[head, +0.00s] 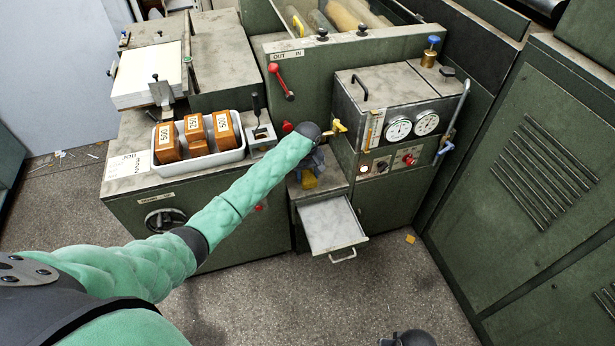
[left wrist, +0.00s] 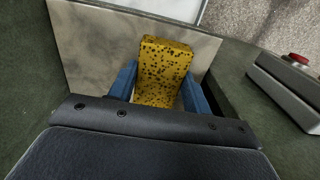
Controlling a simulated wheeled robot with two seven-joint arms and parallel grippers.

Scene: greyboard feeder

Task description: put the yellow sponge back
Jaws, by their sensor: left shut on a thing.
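My left gripper (head: 310,163) is over the small grey ledge (head: 334,183) at the middle of the machine. In the left wrist view, its blue fingers (left wrist: 160,85) are shut on the yellow sponge (left wrist: 165,60), one on each side. The sponge has dark speckles, and its far end points away from the wrist. The worn grey ledge (left wrist: 85,45) lies behind it; I cannot tell whether they touch. In the head view, only a small part of the sponge (head: 307,180) shows below the gripper.
An open drawer (head: 332,224) juts out below the ledge. A white tray (head: 200,160) with orange blocks (head: 194,128) stands left. A gauge box (head: 400,115) stands right of my gripper. A small orange-yellow piece (head: 410,239) lies on the otherwise mostly clear floor.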

